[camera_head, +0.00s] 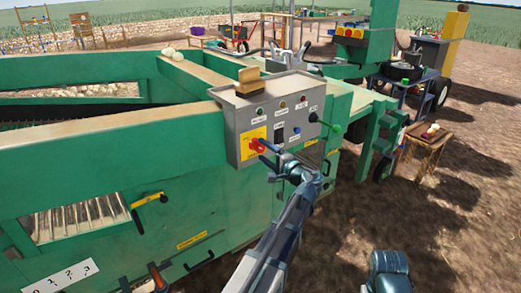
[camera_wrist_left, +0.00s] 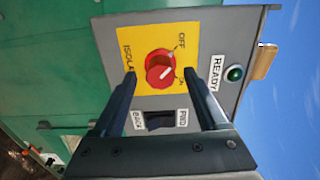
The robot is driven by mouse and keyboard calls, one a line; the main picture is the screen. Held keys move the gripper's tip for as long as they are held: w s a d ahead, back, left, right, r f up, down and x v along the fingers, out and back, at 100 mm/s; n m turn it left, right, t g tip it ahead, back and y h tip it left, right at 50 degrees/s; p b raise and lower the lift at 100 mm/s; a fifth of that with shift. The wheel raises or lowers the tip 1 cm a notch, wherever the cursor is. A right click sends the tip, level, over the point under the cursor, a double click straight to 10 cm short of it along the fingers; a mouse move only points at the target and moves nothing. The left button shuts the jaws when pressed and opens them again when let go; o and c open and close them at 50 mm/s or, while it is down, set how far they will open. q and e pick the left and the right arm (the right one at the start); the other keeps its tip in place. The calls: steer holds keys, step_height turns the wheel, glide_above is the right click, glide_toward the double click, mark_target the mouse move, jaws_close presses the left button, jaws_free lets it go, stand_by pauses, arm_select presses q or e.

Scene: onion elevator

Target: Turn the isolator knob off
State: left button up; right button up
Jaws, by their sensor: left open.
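The red isolator knob (camera_head: 257,146) sits on a yellow plate at the lower left of the grey control box (camera_head: 238,119). In the left wrist view the knob (camera_wrist_left: 160,67) is round, with a slanted white mark, between the fingers. OFF and ON labels are to its right; I cannot tell exactly which one the mark points at. My left gripper (camera_head: 266,155) is open in front of the box. In the wrist view its fingers (camera_wrist_left: 160,76) stand on either side of the knob, with visible gaps.
A black BACK/FWD switch (camera_wrist_left: 159,120) and a green READY lamp (camera_wrist_left: 235,73) are close to the fingers. A green-knobbed lever (camera_head: 336,128) sticks out at the box's right. The green machine wall (camera_head: 120,215) fills the left.

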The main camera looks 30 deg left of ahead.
arm_select(q)
steer(key=v, duration=1.1)
steer(key=s+d+g+h+p, duration=0.7)
steer(key=s+d+h+p, duration=0.8)
steer(key=s+d+p, duration=0.6)
steer(key=s+d, duration=0.1)
steer(key=d, duration=0.2)
steer(key=shift+d+f+n, duration=0.2)
steer(key=shift+d+n, duration=0.1)
steer(key=shift+d, duration=0.05)
